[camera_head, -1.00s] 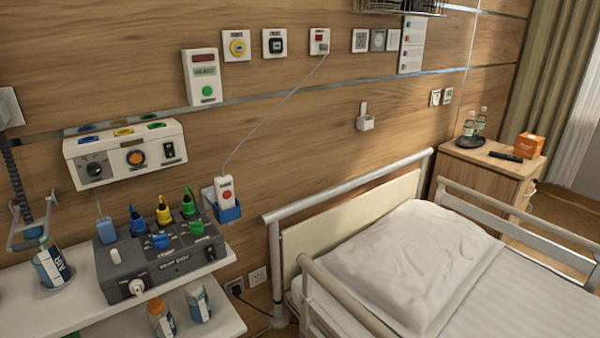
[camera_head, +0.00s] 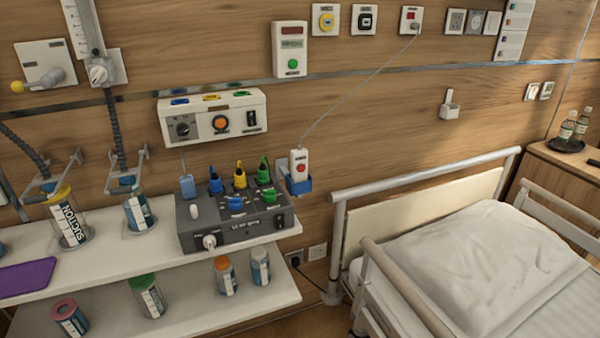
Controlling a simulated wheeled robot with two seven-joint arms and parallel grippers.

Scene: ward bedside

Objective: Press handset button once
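The handset (camera_head: 299,170) is white with a red button (camera_head: 300,168) on its upper face. It stands upright in a blue holder (camera_head: 299,187) on the wooden wall, just right of the grey device on the shelf. A thin pale cord (camera_head: 350,100) runs from its top up to a wall socket plate (camera_head: 411,20) with a small red mark. Neither of my grippers shows in the head view.
A grey device (camera_head: 235,220) with blue, yellow and green knobs sits on the white shelf (camera_head: 130,270), with labelled canisters (camera_head: 70,220) to its left. The bed's rail (camera_head: 430,178) and pillow (camera_head: 490,260) lie right of the handset. A white wall unit (camera_head: 212,117) hangs above.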

